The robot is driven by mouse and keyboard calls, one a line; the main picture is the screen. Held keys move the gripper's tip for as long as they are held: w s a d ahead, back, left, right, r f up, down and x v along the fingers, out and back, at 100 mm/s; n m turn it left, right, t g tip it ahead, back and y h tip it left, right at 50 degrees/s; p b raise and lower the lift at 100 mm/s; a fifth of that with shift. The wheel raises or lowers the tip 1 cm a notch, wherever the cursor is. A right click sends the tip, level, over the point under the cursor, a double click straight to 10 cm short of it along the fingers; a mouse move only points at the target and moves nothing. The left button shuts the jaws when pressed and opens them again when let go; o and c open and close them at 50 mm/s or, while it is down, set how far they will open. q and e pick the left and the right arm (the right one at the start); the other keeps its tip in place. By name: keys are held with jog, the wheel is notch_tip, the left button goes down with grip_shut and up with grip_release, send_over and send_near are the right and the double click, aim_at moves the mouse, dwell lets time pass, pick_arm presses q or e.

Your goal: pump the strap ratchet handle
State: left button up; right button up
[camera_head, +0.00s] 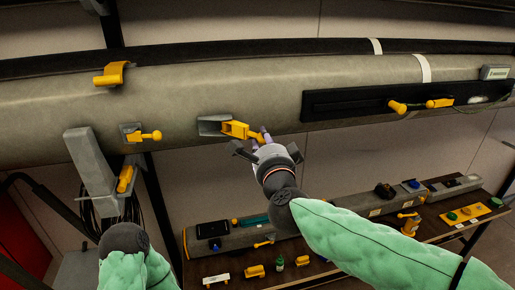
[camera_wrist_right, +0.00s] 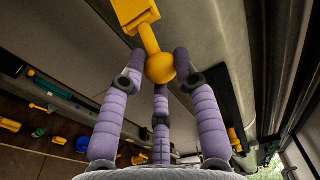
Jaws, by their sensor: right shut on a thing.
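The strap ratchet has a yellow handle (camera_head: 236,129) standing out from a grey bracket (camera_head: 211,125) on the side of the long grey spar (camera_head: 200,90). In the right wrist view the handle's yellow shaft (camera_wrist_right: 148,38) ends in a round knob (camera_wrist_right: 160,68). My right gripper (camera_head: 262,137) is at the knob end of the handle.
A yellow-knobbed latch (camera_head: 150,136) and a yellow hook (camera_head: 111,75) are on the spar to the left. A black panel (camera_head: 350,101) with yellow handles is to the right. A grey post (camera_head: 90,158) stands left. A bench (camera_head: 455,225) with small parts lies below.

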jog(key=shift+w+d+r, duration=0.15)
jog(key=shift+d+r, duration=0.05)
jog(key=w, duration=0.1)
jog(key=w+d, duration=0.1)
jog(key=w, duration=0.1)
jog(key=w+b, duration=0.1)
jog(key=shift+w+d+r, duration=0.1)
jog(key=shift+w+d, duration=0.15)
jog(key=shift+d, duration=0.1)
dwell(0.3)
